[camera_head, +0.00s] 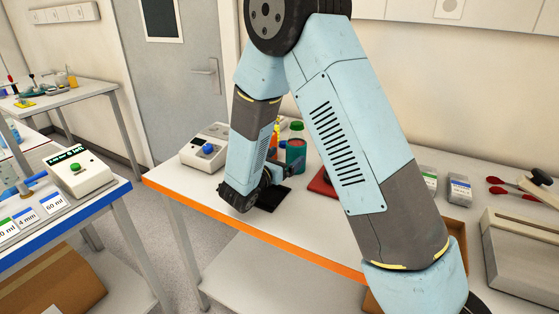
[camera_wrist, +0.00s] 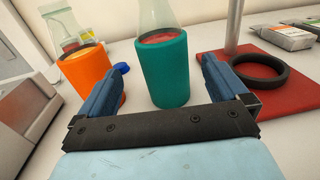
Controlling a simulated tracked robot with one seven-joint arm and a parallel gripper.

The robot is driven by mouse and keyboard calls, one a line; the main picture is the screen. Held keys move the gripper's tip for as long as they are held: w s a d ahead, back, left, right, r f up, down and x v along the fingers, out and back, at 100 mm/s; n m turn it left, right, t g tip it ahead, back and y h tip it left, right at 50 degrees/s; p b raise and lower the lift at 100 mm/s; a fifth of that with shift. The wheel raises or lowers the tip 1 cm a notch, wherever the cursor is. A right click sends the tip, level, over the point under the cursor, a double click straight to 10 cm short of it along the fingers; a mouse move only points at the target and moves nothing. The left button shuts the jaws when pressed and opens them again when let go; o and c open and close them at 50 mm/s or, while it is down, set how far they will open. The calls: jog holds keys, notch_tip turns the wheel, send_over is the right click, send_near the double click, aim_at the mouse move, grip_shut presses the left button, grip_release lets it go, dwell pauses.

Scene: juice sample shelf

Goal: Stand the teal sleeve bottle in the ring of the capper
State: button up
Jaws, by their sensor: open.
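The teal sleeve bottle (camera_wrist: 163,72) stands upright in the wrist view, clear glass above its sleeve and reddish content inside. It also shows in the head view (camera_head: 296,153), partly behind my arm. My gripper (camera_wrist: 160,75) is open, its blue fingers on either side of the line to the bottle; I cannot tell whether the bottle is between the fingertips. The capper has a red base (camera_wrist: 215,63), a black ring (camera_wrist: 258,84) lying to the right of the bottle, and a metal post (camera_wrist: 234,28). The ring looks empty. In the head view the red base (camera_head: 320,186) is partly hidden by my arm.
A box with a blue button (camera_head: 207,150) is at the bench's left end. Labelled grey boxes (camera_head: 460,191) and red spoons (camera_head: 502,186) lie right.

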aim_at(297, 148)
jog(key=shift+x, duration=3.75)
jog(key=shift+s+d, duration=0.1)
jog(key=shift+d, duration=0.05)
jog(key=shift+c, duration=0.3)
jog(key=c, duration=1)
jog(key=shift+r, duration=0.15)
jog(key=shift+c, duration=0.7)
